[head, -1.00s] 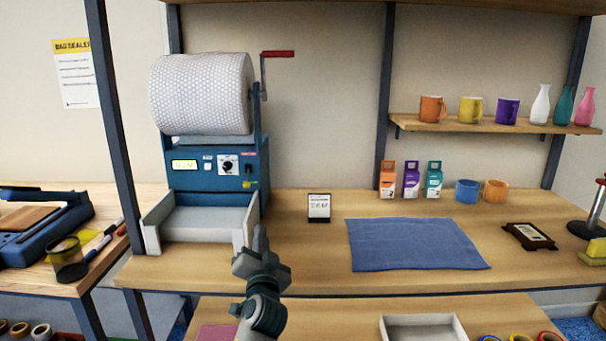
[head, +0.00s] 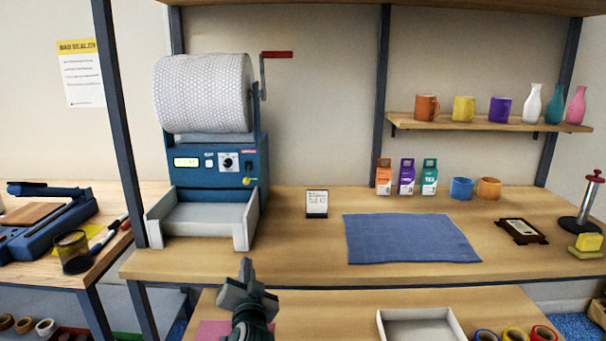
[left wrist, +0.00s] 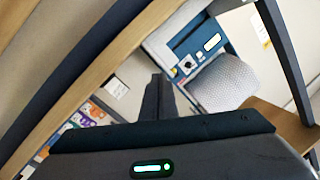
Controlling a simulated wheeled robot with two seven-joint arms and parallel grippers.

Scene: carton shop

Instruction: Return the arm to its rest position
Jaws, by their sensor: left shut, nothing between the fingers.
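My left gripper (head: 246,271) is shut and empty in the head view. It is at the lower middle, in front of the bench's front edge and below the blue bubble-wrap machine. Its shut fingers (left wrist: 157,98) also show in the left wrist view, apart from anything else. My right gripper is in neither view.
The blue machine (head: 216,160) with a bubble-wrap roll (head: 204,95) and a white tray (head: 202,220) stands on the bench (head: 290,262). A blue cloth (head: 408,240) lies to its right. A lower shelf (head: 330,315) holds a white box (head: 419,328) and tape rolls.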

